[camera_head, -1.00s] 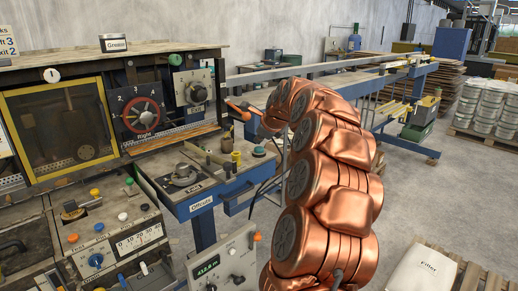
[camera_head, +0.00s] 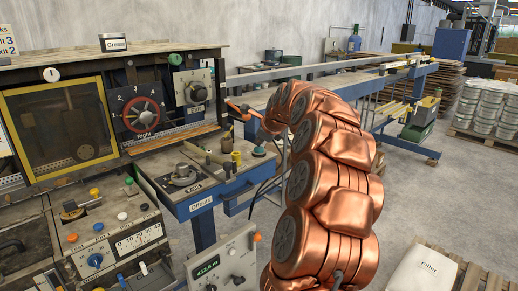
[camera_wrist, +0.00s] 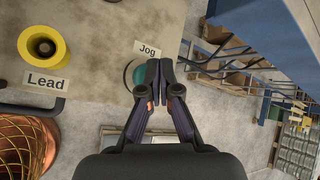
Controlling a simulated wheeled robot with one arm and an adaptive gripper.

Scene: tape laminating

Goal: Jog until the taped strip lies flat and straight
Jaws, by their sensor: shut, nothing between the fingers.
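My gripper (camera_wrist: 158,64) is shut and empty, with its fingertips over the edge of a round green button (camera_wrist: 136,73). The fingers hide part of this button, and I cannot tell whether they touch it. A "Jog" label (camera_wrist: 148,49) lies beside it. In the head view my gripper (camera_head: 231,103) is at the end of the copper arm, above the bench, and a green button (camera_head: 259,151) shows below it. I cannot make out the taped strip clearly in either view.
A yellow spool-like piece (camera_wrist: 42,44) stands by the "Lead" label (camera_wrist: 46,81). The machine has a yellow-framed window (camera_head: 62,130) and a dial (camera_head: 142,114). A long blue-framed table (camera_head: 345,85) runs behind my arm.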

